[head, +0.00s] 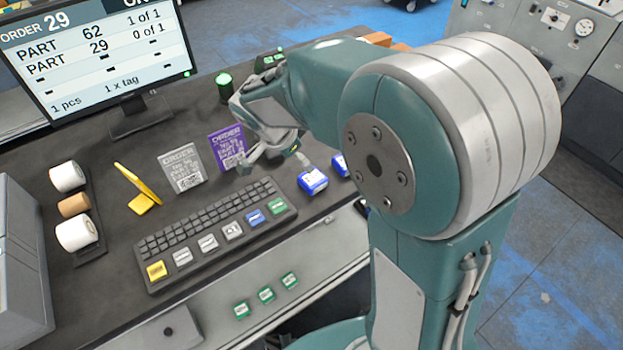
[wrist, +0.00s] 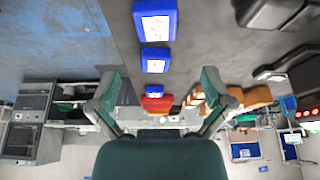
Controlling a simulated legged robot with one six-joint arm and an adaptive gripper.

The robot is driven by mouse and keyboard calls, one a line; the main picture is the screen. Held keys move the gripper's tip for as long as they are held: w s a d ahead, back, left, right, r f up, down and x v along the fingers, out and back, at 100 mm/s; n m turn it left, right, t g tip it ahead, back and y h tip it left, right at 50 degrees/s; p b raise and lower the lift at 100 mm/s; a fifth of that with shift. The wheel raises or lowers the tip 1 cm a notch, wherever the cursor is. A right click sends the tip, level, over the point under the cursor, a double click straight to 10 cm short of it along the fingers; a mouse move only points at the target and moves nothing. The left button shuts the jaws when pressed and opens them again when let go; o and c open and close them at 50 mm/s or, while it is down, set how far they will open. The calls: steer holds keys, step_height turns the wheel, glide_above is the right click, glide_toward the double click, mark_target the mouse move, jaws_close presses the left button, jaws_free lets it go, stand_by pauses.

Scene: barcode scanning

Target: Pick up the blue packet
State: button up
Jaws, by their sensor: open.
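A blue packet with a white label (head: 313,181) lies on the dark bench in the head view, right of the keyboard. A second blue packet (head: 340,163) shows behind it, partly hidden by my arm. In the wrist view, blue packets lie in a line: one at the top edge (wrist: 155,20), one below it (wrist: 155,60) and a smaller one (wrist: 154,90). My gripper (head: 272,158) is open and empty, above the bench to the left of the blue packets in the head view. Its spread fingers also show in the wrist view (wrist: 160,76).
A keyboard (head: 215,232), a grey order card (head: 184,169), a purple order card (head: 228,147) and a yellow stand (head: 138,188) are on the bench. A monitor (head: 95,55) stands at the back left. A red item (wrist: 157,104) and orange items (wrist: 250,98) show in the wrist view.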

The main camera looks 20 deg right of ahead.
mark_target(312, 177)
steer(key=x, duration=1)
steer(key=shift+s+d+f, duration=0.1)
steer(key=shift+s+f, duration=0.05)
steer(key=shift+f, duration=0.05)
steer(key=c, duration=1.1)
